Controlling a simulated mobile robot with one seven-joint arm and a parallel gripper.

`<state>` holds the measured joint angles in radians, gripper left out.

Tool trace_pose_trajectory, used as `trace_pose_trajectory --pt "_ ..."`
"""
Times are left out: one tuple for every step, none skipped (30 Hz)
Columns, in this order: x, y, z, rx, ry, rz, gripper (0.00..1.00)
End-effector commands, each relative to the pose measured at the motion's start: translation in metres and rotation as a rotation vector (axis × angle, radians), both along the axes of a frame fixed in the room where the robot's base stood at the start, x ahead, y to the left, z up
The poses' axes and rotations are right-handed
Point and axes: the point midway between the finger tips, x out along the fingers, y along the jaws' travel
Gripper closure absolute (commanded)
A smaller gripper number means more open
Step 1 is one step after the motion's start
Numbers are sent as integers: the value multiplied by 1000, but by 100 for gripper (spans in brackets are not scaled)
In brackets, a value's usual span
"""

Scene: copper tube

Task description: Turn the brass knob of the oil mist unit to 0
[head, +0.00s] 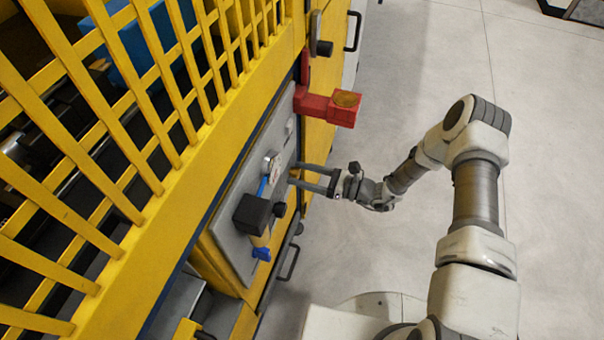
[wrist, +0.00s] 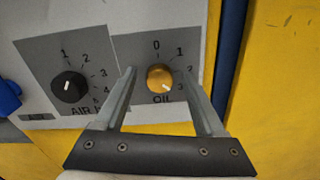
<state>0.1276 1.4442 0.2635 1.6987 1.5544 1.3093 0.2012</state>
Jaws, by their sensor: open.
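The round brass knob (wrist: 160,78) sits on a grey dial plate marked OIL in the wrist view. Its 0 is at the top, with 1 and 2 following clockwise; the lower right numbers are partly hidden by a finger. A small white mark on the knob points to the lower right, roughly toward 3. My gripper (wrist: 160,72) is open, with one finger on each side of the knob in the picture. I see no clear contact.
A black knob (wrist: 69,87) on the AIR dial is left of the oil dial. A red block (head: 328,106) sticks out beyond my gripper. A black box (head: 252,214) and a blue tap (head: 262,254) are nearer. Open floor (head: 390,90) lies right.

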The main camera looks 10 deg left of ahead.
Motion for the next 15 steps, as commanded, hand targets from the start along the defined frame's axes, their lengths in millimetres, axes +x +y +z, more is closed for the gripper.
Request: trace_pose_trajectory --pt "0 0 0 0 0 0 28" --pt "0 0 0 0 0 0 28" --pt "0 0 0 0 0 0 30" --pt "0 0 0 0 0 0 35" --pt "0 0 0 0 0 0 41" --pt "0 0 0 0 0 0 48" --pt "0 0 0 0 0 0 53" --pt "0 0 0 0 -1 1 59" --pt "0 0 0 0 0 1 66" --pt "0 0 0 0 0 1 71" --pt "0 0 0 0 0 1 77" --pt "0 0 0 0 0 1 84" --pt "0 0 0 0 0 1 89" --pt "0 0 0 0 0 1 95" --pt "0 0 0 0 0 1 100"
